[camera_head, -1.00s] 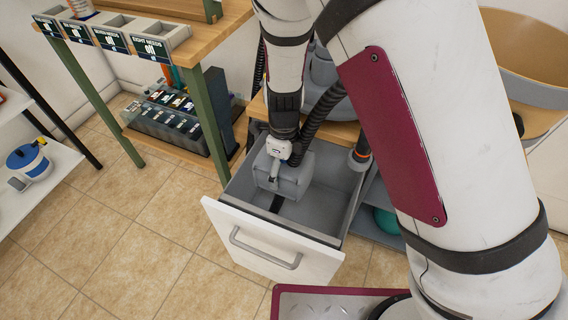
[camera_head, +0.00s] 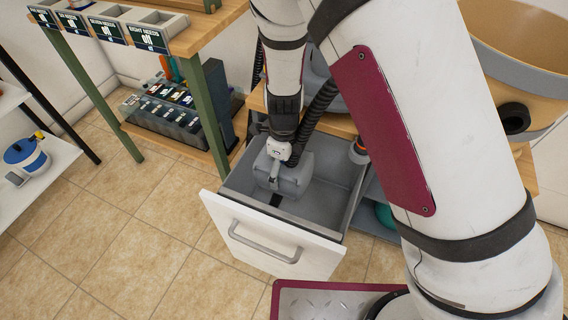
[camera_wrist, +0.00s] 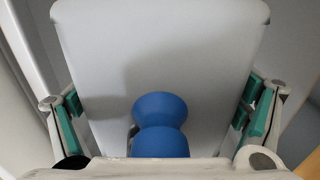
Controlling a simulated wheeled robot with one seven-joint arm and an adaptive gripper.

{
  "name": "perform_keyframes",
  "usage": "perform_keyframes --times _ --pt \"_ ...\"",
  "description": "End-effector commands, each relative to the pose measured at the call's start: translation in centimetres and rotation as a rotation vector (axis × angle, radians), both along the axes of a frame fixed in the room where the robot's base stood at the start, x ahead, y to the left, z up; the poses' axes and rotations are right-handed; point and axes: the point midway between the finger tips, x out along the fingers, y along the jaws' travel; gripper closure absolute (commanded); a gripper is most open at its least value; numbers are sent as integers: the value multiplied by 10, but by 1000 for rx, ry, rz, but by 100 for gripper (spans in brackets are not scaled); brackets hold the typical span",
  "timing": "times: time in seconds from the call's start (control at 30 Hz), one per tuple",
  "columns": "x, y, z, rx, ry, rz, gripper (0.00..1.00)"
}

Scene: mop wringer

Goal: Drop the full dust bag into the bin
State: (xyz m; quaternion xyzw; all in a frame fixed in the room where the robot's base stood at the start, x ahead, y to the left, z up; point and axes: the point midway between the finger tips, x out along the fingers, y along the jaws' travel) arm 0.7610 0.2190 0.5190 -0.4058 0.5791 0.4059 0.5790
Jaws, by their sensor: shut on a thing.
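A grey, box-shaped bag (camera_head: 291,181) is inside an open pull-out bin or drawer (camera_head: 270,243) with a white front and grey inner walls. My gripper (camera_head: 274,174) reaches down into it from above and is shut on the bag. In the wrist view the bag's pale grey face (camera_wrist: 160,60) fills the middle, between my green finger pads (camera_wrist: 160,112). A blue, waisted knob or collar (camera_wrist: 160,125) stands in front of that face. The bag's underside is hidden, so I cannot tell whether it touches the bin floor.
A wooden bench (camera_head: 185,42) with labelled trays stands at the left, with a rack of dark boxes (camera_head: 170,115) below. A white shelf (camera_head: 45,165) is at far left. A tan drum (camera_head: 525,45) with a dark round hole is at right. The tiled floor (camera_head: 140,240) is clear.

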Motion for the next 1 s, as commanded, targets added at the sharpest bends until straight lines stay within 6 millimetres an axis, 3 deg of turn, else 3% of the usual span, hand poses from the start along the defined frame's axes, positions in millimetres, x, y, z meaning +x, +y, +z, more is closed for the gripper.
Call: perform_keyframes --times 0.57,1.0 --pt "0 0 -9 1 -1 0 54" --pt "0 0 -31 0 0 -1 54"
